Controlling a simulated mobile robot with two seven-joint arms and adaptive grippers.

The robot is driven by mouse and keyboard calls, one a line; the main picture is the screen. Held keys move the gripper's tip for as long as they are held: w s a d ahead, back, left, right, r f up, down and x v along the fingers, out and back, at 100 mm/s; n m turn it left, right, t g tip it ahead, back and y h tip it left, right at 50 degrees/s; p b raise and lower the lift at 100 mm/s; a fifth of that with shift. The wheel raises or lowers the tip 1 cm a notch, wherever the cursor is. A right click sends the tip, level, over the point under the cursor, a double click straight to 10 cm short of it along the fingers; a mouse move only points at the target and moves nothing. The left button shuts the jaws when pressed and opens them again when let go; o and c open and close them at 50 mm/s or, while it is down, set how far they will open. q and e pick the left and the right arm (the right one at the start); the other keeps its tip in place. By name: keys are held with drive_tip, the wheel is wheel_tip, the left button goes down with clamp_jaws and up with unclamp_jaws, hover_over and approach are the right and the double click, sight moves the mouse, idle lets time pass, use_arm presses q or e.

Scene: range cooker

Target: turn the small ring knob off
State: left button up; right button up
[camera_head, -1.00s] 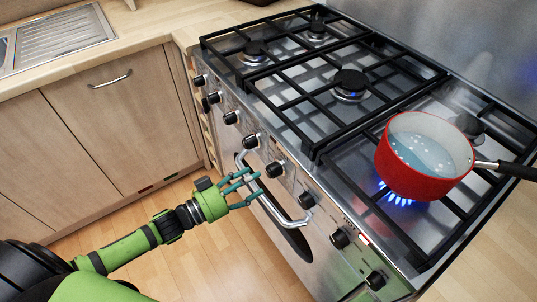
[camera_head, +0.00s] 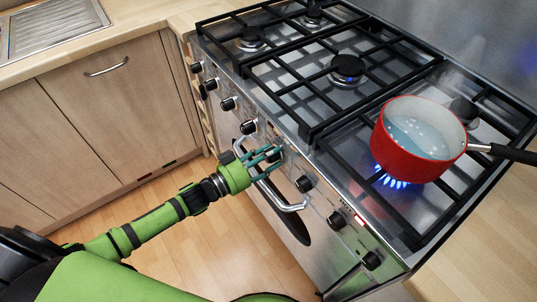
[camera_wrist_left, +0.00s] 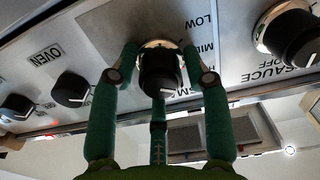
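The knob between my left gripper's fingers is black with a silver collar; it shows in the left wrist view (camera_wrist_left: 160,72), with lettering like "SM" partly hidden beside it. It is the small ring knob as far as the partial label shows. In the head view my left gripper (camera_head: 270,158) is at the cooker's front panel, over this knob. Its green fingers stand around the knob, one on each side and a third below, and look spread. I cannot tell whether they touch it. A blue flame (camera_head: 391,179) burns under the red pan. My right gripper is out of view.
The red saucepan (camera_head: 410,165) holds liquid, its handle pointing right. Other knobs line the panel, including one by a "SAUCE" label (camera_wrist_left: 288,35) and one by "OVEN" (camera_wrist_left: 70,88). A curved oven handle (camera_head: 280,200) runs just below the gripper. Open floor lies left.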

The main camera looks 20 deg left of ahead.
use_arm(q)
drive_tip(key=shift+r, duration=0.25)
drive_tip(key=shift+w+m, duration=0.1)
drive_tip(key=shift+m, duration=0.6)
drive_tip(key=m, duration=0.4)
drive_tip(key=shift+r, duration=0.15)
drive_tip(key=m, duration=0.6)
drive_tip(key=shift+d+m, duration=0.15)
drive_tip(key=shift+m, duration=0.15)
drive_tip(key=o, duration=0.9)
drive_tip(key=shift+o, duration=0.2)
